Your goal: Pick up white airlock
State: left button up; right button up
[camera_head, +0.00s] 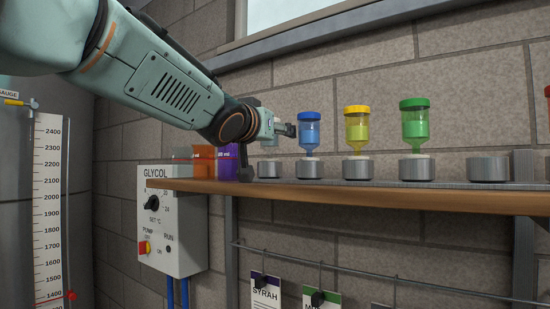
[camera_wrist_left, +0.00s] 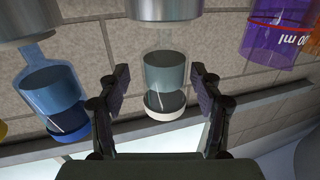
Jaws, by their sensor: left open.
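The white airlock (camera_wrist_left: 166,75) is a clear body with a white cap (camera_wrist_left: 166,113). It shows upside down in the left wrist view, with its base at a grey metal holder (camera_wrist_left: 165,9). My left gripper (camera_wrist_left: 160,80) is open, with one finger on each side of the airlock and visible gaps between. In the head view my left gripper (camera_head: 267,147) is at the shelf's left part, over a grey holder (camera_head: 270,169). The airlock is mostly hidden there behind my wrist and gripper.
A blue airlock (camera_head: 309,133) stands close on the right; it also shows in the wrist view (camera_wrist_left: 50,85). Yellow (camera_head: 357,128) and green (camera_head: 414,124) airlocks stand further right, before an empty holder (camera_head: 488,169). Purple (camera_head: 226,165) and orange (camera_head: 203,159) containers stand left on the wooden shelf (camera_head: 400,196).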

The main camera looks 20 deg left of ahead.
pick_arm(q)
jog(key=shift+w+a+f, duration=0.15)
jog(key=shift+w+a, duration=0.25)
jog(key=shift+w, duration=0.15)
jog(key=shift+s+r, duration=0.2)
jog(key=shift+s, duration=0.2)
jog(key=shift+s+d+r, duration=0.3)
jog(key=shift+s+d, duration=0.05)
jog(key=shift+s, duration=0.35)
jog(key=c, duration=0.4)
jog(key=shift+w+a+f, duration=0.35)
jog(key=shift+w+f, duration=0.05)
jog(key=shift+w, duration=0.3)
jog(key=c, duration=0.6)
jog(key=shift+s+d, duration=0.15)
jog(key=shift+c, duration=1.3)
jog(key=shift+s+r, duration=0.15)
